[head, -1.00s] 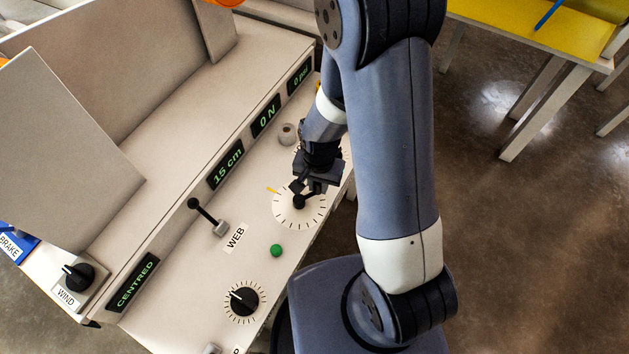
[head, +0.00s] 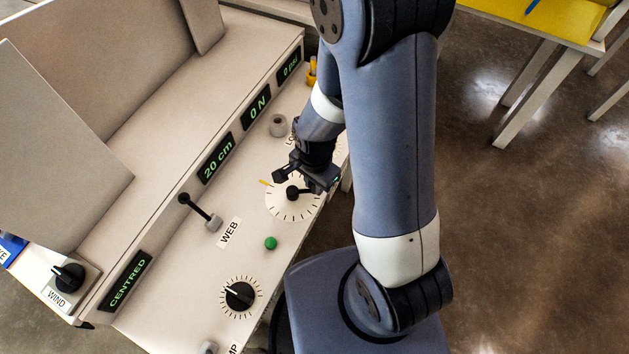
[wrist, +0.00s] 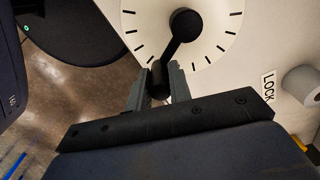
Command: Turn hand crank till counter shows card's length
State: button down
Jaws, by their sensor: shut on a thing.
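The hand crank (head: 292,193) is a black arm on a hub at the centre of a round white dial with black tick marks (head: 281,210). My gripper (head: 307,180) is over the right side of the dial. In the wrist view, my gripper (wrist: 158,85) is shut on the crank's handle, and the crank arm (wrist: 173,45) runs from the hub to between the fingers. The counter (head: 217,158) reads 20 cm in green on black. A yellow mark (head: 265,183) sits at the dial's upper left edge. No card with a length is seen.
Other displays read 0 N (head: 256,107) and CENTRED (head: 125,281). A LOCK label (wrist: 268,90) is close by.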

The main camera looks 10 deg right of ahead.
jog(key=shift+s+f, duration=0.25)
jog(key=c, duration=1.3)
grip_release()
jog(key=shift+d, duration=0.1)
jog(key=shift+w+a, duration=0.2)
jog(key=shift+w, duration=0.05)
jog(key=shift+r, duration=0.1)
jog(key=shift+r, duration=0.1)
notch_tip(320, 180, up, 11)
jog(key=shift+f+p, duration=0.2)
jog(key=shift+p, duration=0.8)
